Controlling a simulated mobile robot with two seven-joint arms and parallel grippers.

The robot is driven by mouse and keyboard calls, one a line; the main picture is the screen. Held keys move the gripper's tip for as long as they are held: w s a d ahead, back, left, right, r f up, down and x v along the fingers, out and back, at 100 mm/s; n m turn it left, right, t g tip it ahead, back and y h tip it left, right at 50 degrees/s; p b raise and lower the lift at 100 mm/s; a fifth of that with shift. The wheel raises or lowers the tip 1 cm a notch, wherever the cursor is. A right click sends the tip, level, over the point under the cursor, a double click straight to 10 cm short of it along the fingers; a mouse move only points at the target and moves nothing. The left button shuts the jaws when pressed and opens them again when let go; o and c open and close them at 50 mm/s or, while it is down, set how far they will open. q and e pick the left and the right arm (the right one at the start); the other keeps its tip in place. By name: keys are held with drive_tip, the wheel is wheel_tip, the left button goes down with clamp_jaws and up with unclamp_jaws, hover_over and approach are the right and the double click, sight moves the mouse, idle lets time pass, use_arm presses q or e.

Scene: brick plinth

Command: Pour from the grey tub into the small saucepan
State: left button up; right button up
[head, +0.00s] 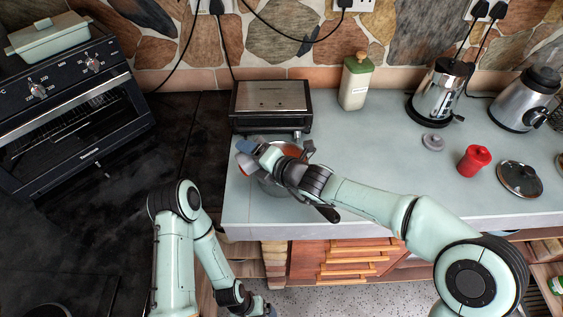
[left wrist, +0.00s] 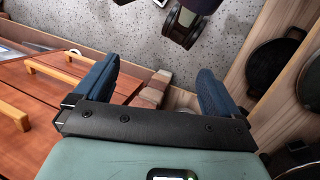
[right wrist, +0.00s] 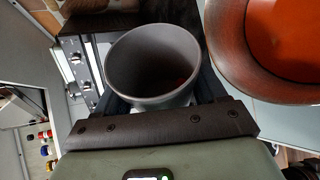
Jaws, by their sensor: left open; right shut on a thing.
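My right gripper (head: 258,153) is shut on the grey tub (head: 245,163), holding it tilted at the saucepan's left side. In the right wrist view the tub (right wrist: 120,55) sits between the fingers with its mouth towards the camera; a little reddish content shows deep inside. The small saucepan (head: 274,187) stands on the counter, partly hidden by my right gripper and arm. Its dark handle points to the lower right. Orange-red content shows inside the saucepan (right wrist: 228,72) in the right wrist view. My left gripper (left wrist: 155,85) is open and empty, low in front of the drawers.
A toaster-like appliance (head: 270,98) stands just behind the saucepan. A cream jar with a green lid (head: 355,85), a small grey lid (head: 433,141), a red canister (head: 474,160), a glass lid (head: 520,178) and two kettles stand to the right. An oven (head: 70,110) is at left.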

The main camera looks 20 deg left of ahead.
drive_tip(key=n+b, duration=0.1)
drive_tip(key=n+h+b, duration=0.1)
drive_tip(key=shift+s+a+f+t+b, duration=0.25)
drive_tip(key=shift+s+t+b, duration=0.05)
drive_tip(key=shift+s+t, duration=0.1)
drive_tip(key=shift+w+r+n+t+h+b, duration=0.15)
drive_tip(key=shift+r+n+t+h+b, duration=0.15)
drive_tip(key=shift+n+t+h+b, duration=0.35)
drive_tip(key=n+b, duration=0.1)
drive_tip(key=f+h+b, duration=0.1)
drive_tip(key=b, duration=0.1)
drive_tip(key=shift+s+a+f+n+t, duration=0.25)
drive_tip(key=shift+s+a+n+t, duration=0.1)
use_arm(q)
wheel_tip(320, 180, down, 13)
drive_tip(key=s+b, duration=0.1)
drive_tip(key=b, duration=0.5)
drive_tip(key=shift+s+a, duration=0.15)
drive_tip(key=shift+s, duration=0.25)
use_arm(e)
drive_tip(key=shift+s+a+f+n+t+h, duration=0.5)
drive_tip(key=shift+s+a+n+t+h, duration=0.15)
drive_tip(key=shift+n, duration=0.35)
drive_tip(key=shift+s+a+f+n+t+h, duration=0.55)
drive_tip(key=shift+a+n+t, duration=0.15)
drive_tip(key=shift+n, duration=0.3)
